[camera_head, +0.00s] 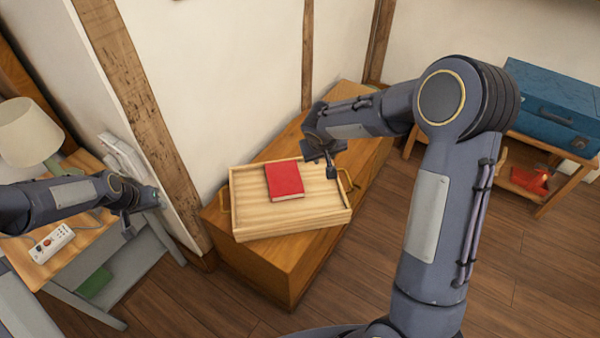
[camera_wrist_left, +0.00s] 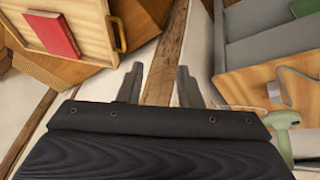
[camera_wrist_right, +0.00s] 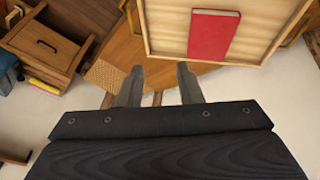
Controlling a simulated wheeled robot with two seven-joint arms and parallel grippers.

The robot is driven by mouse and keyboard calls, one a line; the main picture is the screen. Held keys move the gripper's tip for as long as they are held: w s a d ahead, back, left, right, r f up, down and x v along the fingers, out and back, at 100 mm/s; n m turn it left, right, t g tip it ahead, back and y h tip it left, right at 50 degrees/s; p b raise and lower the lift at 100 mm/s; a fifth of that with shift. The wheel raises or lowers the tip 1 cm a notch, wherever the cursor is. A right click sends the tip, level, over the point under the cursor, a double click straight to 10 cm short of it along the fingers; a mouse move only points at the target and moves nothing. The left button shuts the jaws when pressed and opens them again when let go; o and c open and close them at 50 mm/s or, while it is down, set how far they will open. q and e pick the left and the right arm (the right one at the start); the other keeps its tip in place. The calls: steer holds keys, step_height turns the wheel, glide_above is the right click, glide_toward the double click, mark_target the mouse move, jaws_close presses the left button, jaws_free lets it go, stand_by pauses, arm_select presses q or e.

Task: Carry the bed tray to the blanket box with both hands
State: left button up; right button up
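The light wooden bed tray (camera_head: 247,215) rests on the long brown wooden box (camera_head: 262,258), which looks like the blanket box, with its right corner at the box's front edge. A red book (camera_head: 285,180) lies in it. Brass handles show at its left (camera_head: 224,199) and right ends. My left gripper (camera_head: 127,222) is open and empty, left of the tray and apart from it. My right gripper (camera_head: 331,168) is open and empty, above the tray's right end near the handle. The tray also shows in the left wrist view (camera_wrist_left: 90,25) and right wrist view (camera_wrist_right: 165,30).
A bedside table (camera_head: 75,245) with a lamp (camera_head: 27,132) and a white remote-like item (camera_head: 52,243) stands at left, close to my left arm. A blue case (camera_head: 555,105) sits on a low wooden stand at right. The wooden floor (camera_head: 480,280) in front is clear.

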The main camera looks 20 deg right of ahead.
steer(key=shift+s+a+r, duration=0.25)
steer(key=shift+s+r, duration=0.8)
steer(key=shift+r, duration=0.1)
steer(key=shift+w, duration=0.1)
